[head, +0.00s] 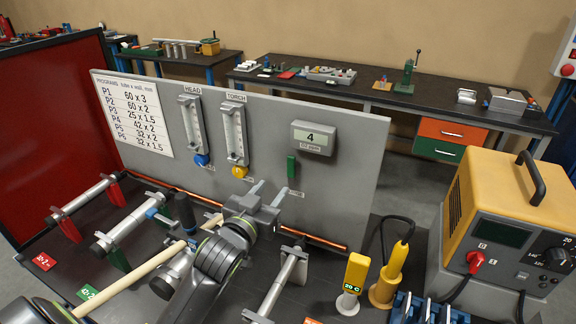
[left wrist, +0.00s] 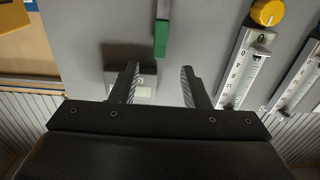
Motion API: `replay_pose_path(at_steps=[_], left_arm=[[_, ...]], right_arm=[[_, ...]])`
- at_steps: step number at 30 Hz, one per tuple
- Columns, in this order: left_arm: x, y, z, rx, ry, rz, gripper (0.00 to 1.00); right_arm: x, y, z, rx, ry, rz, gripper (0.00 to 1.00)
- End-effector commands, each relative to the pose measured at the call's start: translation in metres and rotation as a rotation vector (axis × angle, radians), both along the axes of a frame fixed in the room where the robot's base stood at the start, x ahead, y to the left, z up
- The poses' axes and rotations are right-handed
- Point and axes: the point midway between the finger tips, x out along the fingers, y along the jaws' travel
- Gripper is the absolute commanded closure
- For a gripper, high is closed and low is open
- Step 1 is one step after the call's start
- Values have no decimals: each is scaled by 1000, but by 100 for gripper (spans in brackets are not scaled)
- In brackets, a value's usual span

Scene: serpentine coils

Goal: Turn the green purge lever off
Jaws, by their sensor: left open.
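The green purge lever (head: 291,168) is on the grey upright panel (head: 340,190), below the display box. It stands vertical, with its green end toward the display. My left gripper (head: 268,192) is open and empty, low in front of the panel, left of and a little below the lever in the head view. In the left wrist view, which shows the panel upside down, the green lever (left wrist: 161,38) lies just beyond and between the open fingertips (left wrist: 159,70), apart from them. My right gripper is not in view.
The display box (head: 314,138) reads 4. Two flow gauges with a blue knob (head: 201,160) and a yellow knob (head: 239,172) are left of the lever. A copper tube (head: 310,238) runs along the panel's foot. A yellow welding unit (head: 510,220) stands at right.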

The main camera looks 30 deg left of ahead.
Motion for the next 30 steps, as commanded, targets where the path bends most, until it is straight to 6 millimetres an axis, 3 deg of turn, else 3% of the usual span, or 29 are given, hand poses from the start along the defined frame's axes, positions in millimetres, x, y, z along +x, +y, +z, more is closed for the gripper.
replay_pose_path(at_steps=[7,15,21,30], left_arm=[[43,2,3,0,0,0,58],[80,4,1,0,2,0,58],[94,5,0,0,1,0,58],[96,5,-1,0,1,0,58]], right_arm=[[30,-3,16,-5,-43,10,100],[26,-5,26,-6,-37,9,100],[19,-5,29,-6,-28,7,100],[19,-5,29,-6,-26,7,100]])
